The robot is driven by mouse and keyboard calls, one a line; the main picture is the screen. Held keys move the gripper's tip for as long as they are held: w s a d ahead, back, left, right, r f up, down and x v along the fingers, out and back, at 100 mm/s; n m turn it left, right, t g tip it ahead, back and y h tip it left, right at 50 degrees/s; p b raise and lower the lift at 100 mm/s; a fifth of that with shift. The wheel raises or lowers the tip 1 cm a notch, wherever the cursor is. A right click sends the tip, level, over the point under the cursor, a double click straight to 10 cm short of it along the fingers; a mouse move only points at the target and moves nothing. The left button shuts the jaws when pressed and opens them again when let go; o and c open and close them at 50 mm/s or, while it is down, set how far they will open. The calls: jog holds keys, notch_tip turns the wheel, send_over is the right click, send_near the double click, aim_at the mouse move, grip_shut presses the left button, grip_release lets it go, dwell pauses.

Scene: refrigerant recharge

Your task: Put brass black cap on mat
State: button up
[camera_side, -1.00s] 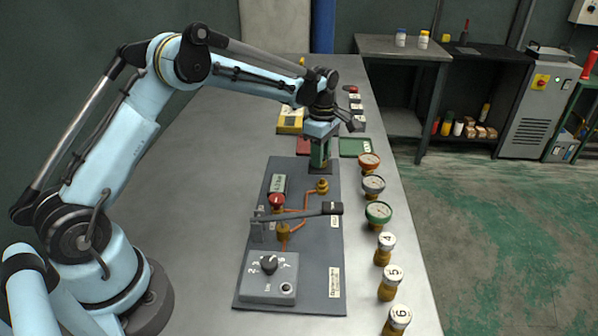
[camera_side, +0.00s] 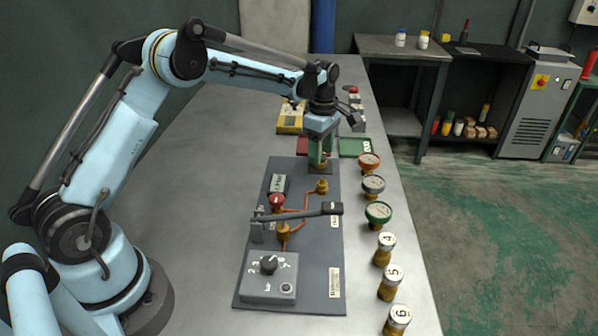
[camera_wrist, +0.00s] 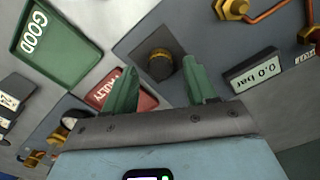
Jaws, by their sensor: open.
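The brass black cap (camera_wrist: 160,65) has a dark top and a brass band and stands upright at the far corner of the grey panel. In the side view its brass part (camera_side: 320,166) shows below my gripper (camera_side: 320,155), which partly hides it. In the wrist view my gripper (camera_wrist: 160,88) has its green fingers spread, with the cap in line with the gap between them and ahead of the tips. A green mat marked GOOD (camera_wrist: 45,45) and a red mat marked FAULTY (camera_wrist: 107,95) lie beyond the panel. The green mat (camera_side: 352,147) is clear; the red one is partly hidden.
The grey panel (camera_side: 310,240) carries a lever, copper pipes, a 0.0 bar display (camera_wrist: 252,70) and a knob box (camera_side: 268,278). Gauges (camera_side: 373,185) and numbered cylinders (camera_side: 389,283) line the right table edge. A yellow device (camera_side: 290,121) stands behind. The table's left is bare.

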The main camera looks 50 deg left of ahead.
jog(key=s+d+r+m+t, duration=0.1)
jog(key=s+r+m, duration=0.2)
jog(key=r, duration=0.4)
jog(key=s+d+r+m+t, duration=0.1)
jog(key=s+d+r+m, duration=0.1)
jog(key=r, duration=0.6)
jog(key=s+d+f+m+t, duration=0.2)
jog(key=s+m, duration=0.6)
jog(key=s, duration=0.1)
jog(key=s+d+f+m+t, duration=0.2)
jog(key=s+m+t, duration=0.1)
jog(key=s+m, duration=0.5)
jog(key=shift+s+f, duration=0.3)
jog(key=shift+s, duration=0.05)
